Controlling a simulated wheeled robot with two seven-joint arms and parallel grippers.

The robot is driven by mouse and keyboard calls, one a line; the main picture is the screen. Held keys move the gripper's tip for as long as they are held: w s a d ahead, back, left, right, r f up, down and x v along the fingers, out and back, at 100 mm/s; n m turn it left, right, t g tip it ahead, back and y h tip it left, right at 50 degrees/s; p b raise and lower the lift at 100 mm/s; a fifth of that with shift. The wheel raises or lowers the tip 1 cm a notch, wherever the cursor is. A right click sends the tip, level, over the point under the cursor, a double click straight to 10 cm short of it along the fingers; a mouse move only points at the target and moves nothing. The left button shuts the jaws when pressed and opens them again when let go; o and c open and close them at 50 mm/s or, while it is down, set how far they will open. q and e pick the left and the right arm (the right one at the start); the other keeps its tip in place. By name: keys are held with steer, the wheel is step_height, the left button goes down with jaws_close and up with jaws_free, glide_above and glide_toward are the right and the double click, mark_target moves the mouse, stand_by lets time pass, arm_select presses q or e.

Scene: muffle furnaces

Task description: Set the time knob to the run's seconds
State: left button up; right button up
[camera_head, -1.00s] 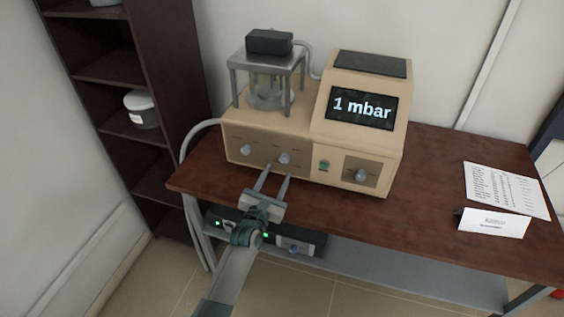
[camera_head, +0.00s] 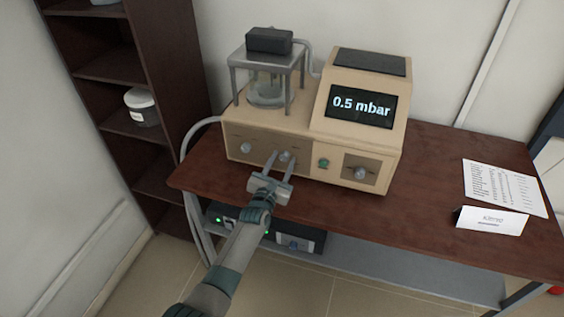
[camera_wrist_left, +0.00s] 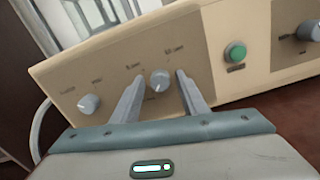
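The beige machine (camera_head: 312,122) stands on the table, its screen (camera_head: 360,106) reading "0.5 mbar". A grey middle knob (camera_head: 285,157) sits on its front panel, with small labels around it too blurred to read surely. It also shows in the left wrist view (camera_wrist_left: 159,80). My left gripper (camera_head: 283,158) is open, with one finger on each side of this knob. In the left wrist view, gaps show between the knob and both fingers (camera_wrist_left: 159,76). My right gripper is not in view.
Another knob (camera_head: 246,147) is left of the middle one. A green button (camera_head: 323,163) and a right knob (camera_head: 360,173) are on the right. A glass chamber (camera_head: 266,87) stands behind.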

arm_select(q)
steer(key=c, duration=0.8)
